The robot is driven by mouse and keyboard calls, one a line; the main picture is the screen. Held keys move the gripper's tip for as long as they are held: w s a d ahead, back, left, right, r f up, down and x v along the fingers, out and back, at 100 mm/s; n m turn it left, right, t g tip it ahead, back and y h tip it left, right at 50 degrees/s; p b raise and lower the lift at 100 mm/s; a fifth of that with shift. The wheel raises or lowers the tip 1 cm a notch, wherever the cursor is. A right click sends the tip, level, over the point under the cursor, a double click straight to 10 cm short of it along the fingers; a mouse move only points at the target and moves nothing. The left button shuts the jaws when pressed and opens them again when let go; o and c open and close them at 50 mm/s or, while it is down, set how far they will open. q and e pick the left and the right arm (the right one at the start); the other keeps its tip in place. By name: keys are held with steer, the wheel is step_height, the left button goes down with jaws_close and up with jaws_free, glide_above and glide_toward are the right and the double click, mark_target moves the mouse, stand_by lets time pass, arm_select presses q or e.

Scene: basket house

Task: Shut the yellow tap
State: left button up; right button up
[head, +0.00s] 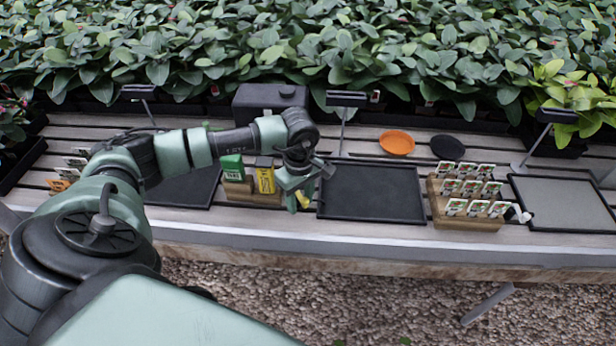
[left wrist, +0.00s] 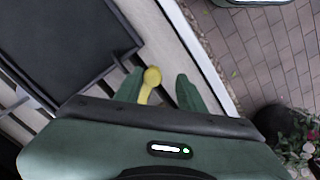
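The yellow tap (left wrist: 151,78) shows in the left wrist view as a rounded knob on a short stem. In the head view a small yellow part of it (head: 302,199) shows beside my left gripper (head: 298,184), which hides the rest. In the left wrist view the two green fingers of my left gripper (left wrist: 160,90) stand apart, one on each side of the tap's stem. I see gaps between the tap and the fingers, so the gripper is open. Whether the tap is turned on or off I cannot tell. My right gripper is not in view.
A wooden holder (head: 238,190) with a green box (head: 232,166) and a yellow box (head: 265,179) stands just left of my gripper. A black tray (head: 372,193) lies to its right. A dark tank (head: 268,100) stands behind. An orange saucer (head: 397,142) lies further back.

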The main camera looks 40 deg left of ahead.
arm_select(q)
steer(key=shift+s+a, duration=0.2)
steer(key=shift+s, duration=0.7)
steer(key=shift+w+d, duration=0.1)
steer(key=shift+w, duration=0.3)
step_height(320, 180, up, 7)
steer(key=p, duration=0.3)
